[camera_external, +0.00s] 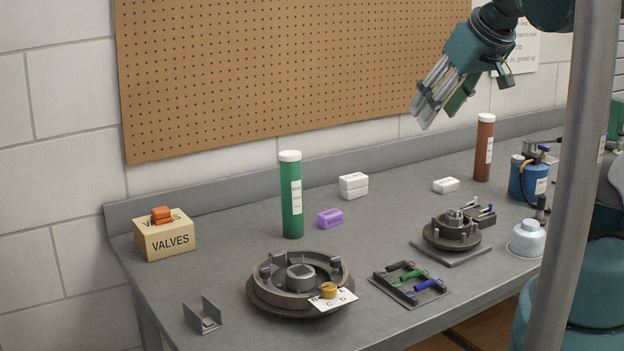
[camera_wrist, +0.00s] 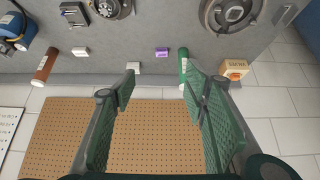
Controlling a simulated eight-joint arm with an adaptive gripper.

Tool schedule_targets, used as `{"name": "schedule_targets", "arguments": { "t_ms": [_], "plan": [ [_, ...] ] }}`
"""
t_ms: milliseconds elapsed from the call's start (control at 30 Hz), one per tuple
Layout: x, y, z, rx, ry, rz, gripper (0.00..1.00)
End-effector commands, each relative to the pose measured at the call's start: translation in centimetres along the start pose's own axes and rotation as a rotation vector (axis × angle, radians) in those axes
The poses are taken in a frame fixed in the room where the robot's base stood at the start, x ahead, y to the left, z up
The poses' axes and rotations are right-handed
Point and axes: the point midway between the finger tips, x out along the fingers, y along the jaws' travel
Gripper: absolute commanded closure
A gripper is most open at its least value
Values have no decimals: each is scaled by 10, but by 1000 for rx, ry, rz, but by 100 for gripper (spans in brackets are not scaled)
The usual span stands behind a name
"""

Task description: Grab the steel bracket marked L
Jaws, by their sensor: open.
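A small grey steel bracket (camera_external: 203,317) with two upright sides stands at the front left of the bench. I cannot read any L on it. A small pale shape at the top right of the wrist view may be the same bracket, but I cannot tell. My gripper (camera_external: 432,107) is high above the back right of the bench, in front of the pegboard, far from the bracket. In the wrist view my gripper (camera_wrist: 162,88) has its two green pads wide apart with nothing between them.
A round fixture (camera_external: 300,285) with a lettered card (camera_external: 333,301) stands right of the bracket. A VALVES box (camera_external: 165,238) and a green tube (camera_external: 291,197) stand behind. A tool tray (camera_external: 410,284) and brown tube (camera_external: 484,148) are further right. A grey post (camera_external: 572,180) blocks part of the view.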

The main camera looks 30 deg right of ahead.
Motion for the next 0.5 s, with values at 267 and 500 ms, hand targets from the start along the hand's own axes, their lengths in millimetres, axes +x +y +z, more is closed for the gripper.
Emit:
{"name": "schedule_targets", "arguments": {
  "t_ms": [267,500],
  "plan": [
    [0,0,0,0,0,0,52],
    [2,-5,-3,-1,-8,-6,52]
  ]
}}
